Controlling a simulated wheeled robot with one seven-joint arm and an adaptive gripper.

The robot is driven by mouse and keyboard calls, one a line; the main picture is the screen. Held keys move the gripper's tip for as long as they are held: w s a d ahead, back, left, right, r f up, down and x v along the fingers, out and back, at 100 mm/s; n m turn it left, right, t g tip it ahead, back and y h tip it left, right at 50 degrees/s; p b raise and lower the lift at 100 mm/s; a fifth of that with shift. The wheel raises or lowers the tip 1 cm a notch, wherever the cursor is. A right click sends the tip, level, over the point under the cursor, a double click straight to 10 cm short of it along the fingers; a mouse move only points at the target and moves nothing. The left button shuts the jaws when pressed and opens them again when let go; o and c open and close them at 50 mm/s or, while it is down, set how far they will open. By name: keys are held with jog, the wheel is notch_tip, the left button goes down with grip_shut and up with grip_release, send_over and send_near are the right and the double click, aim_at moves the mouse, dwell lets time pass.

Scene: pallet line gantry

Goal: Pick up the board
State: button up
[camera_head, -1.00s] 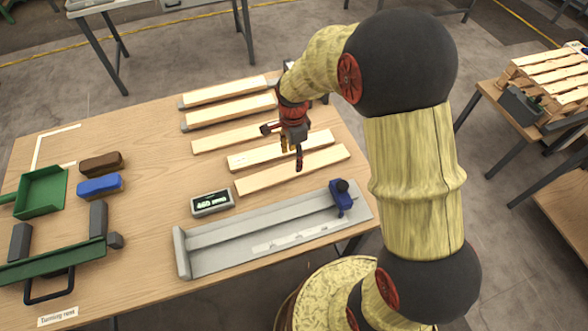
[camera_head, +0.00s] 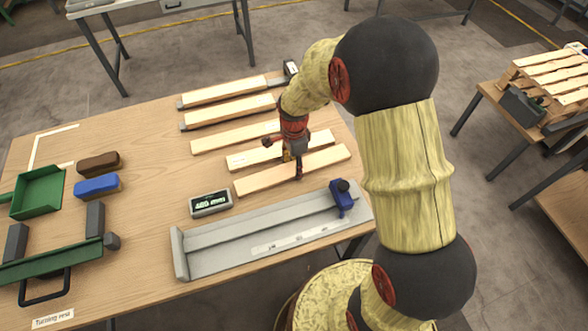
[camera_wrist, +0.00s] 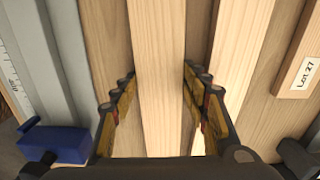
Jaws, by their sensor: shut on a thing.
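Several pale wooden boards lie side by side on the table. My gripper (camera_head: 293,168) is down at the board nearest the grey measuring trough, with one finger on each long side. It is shut on this board (camera_head: 262,181) near its middle. In the wrist view the held board (camera_wrist: 162,80) runs lengthwise between the two fingers. I cannot tell any gap between the board and the table. The neighbouring board (camera_head: 248,157) lies just behind it, apart from it.
The grey trough (camera_head: 215,255) with a blue stop (camera_head: 341,197) lies in front. A small display (camera_head: 210,203) stands left of the boards. A green tray (camera_head: 38,192), a brown block (camera_head: 98,163) and a blue block (camera_head: 98,186) are at the left.

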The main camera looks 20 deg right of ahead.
jog(key=c, duration=0.6)
jog(key=shift+r, duration=0.1)
